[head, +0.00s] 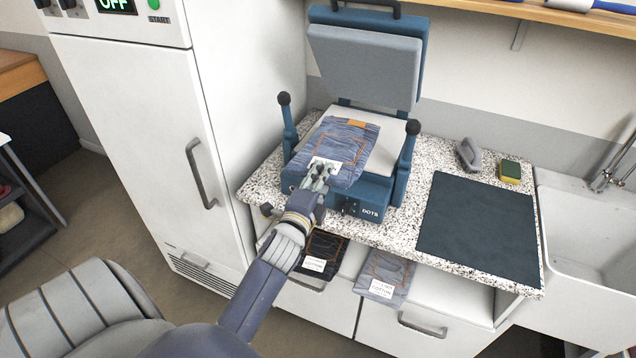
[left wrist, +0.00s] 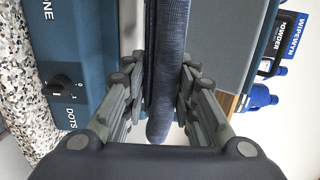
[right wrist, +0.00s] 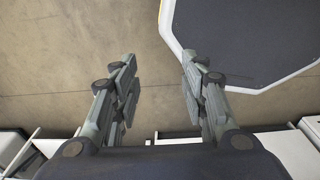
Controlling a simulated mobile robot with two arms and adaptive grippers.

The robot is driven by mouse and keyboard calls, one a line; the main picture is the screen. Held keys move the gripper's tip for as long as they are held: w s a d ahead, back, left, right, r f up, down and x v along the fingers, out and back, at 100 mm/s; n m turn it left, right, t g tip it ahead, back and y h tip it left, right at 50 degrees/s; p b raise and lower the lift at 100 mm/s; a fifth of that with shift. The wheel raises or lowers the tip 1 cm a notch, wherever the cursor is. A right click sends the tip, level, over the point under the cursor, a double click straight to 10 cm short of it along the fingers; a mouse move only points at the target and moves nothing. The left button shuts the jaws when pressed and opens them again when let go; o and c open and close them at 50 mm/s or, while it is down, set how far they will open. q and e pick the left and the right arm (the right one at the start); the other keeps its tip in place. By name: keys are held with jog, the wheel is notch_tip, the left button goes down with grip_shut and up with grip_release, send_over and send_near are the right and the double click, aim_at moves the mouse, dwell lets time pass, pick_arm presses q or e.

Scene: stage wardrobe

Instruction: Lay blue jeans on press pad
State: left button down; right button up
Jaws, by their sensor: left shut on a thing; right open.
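The folded blue jeans (head: 347,142) with an orange patch and a white tag are over the pale pad (head: 318,128) of the blue press (head: 376,190). My left gripper (head: 322,172) is shut on their near edge. In the left wrist view the jeans (left wrist: 167,60) show edge-on between the fingers (left wrist: 160,105), just above the press. I cannot tell whether the jeans touch the pad. The press's grey upper plate (head: 365,65) is raised. My right gripper (right wrist: 157,85) is open and empty over the floor, seen only in the right wrist view.
A dark mat (head: 480,228) lies on the speckled counter (head: 420,205) at right, near a grey iron-shaped item (head: 468,154) and a sponge (head: 510,171). Black (head: 322,254) and grey-blue (head: 385,277) folded garments lie below the counter. Press posts (head: 287,125) flank the pad. A white cabinet (head: 150,130) stands left.

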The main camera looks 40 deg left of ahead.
aim_at(341, 147)
pick_arm(q)
jog(key=b+x, duration=0.1)
jog(key=x, duration=0.2)
jog(key=shift+d, duration=0.1)
jog(key=shift+w, duration=0.8)
jog(key=b+x, duration=0.2)
jog(key=x, duration=0.2)
jog(key=shift+w, duration=0.15)
jog(key=b+x, duration=0.3)
jog(key=x, duration=0.2)
jog(key=shift+d, duration=0.2)
jog(key=shift+w+f+b, duration=0.15)
jog(key=shift+f+b, duration=0.45)
jog(key=shift+f, duration=0.2)
jog(key=shift+f+b, duration=0.55)
jog(key=shift+f, duration=0.55)
pick_arm(e)
notch_tip(341, 147, down, 9)
jog(key=shift+w+a, duration=0.3)
jog(key=shift+a, duration=0.05)
